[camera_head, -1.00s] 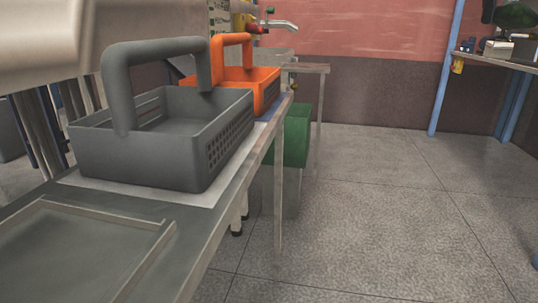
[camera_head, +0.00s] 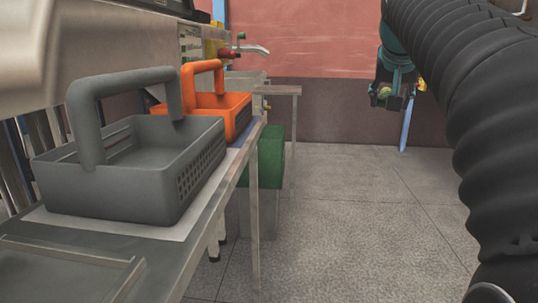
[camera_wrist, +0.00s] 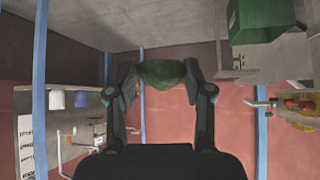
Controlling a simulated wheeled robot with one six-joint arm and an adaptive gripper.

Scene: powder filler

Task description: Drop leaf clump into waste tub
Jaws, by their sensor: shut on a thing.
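The leaf clump (camera_wrist: 162,73) is a dark green rounded lump between the fingers of my gripper (camera_wrist: 162,84) in the wrist view. The gripper is shut on it from both sides. In the head view my gripper (camera_head: 388,97) hangs in the air at upper right, with little of the clump showing. A green tub (camera_head: 270,160), which looks like the waste tub, stands low behind the metal table, to the left of and below my gripper. The table partly hides it. It also shows at the upper right of the wrist view (camera_wrist: 262,20), apart from the clump.
A grey basket (camera_head: 130,185) and an orange basket (camera_head: 238,115) stand on the metal table (camera_head: 215,215) at left. A red-handled tap (camera_head: 232,50) is behind them. Open floor (camera_head: 340,205) lies right of the table. A blue post (camera_head: 406,130) stands behind my gripper.

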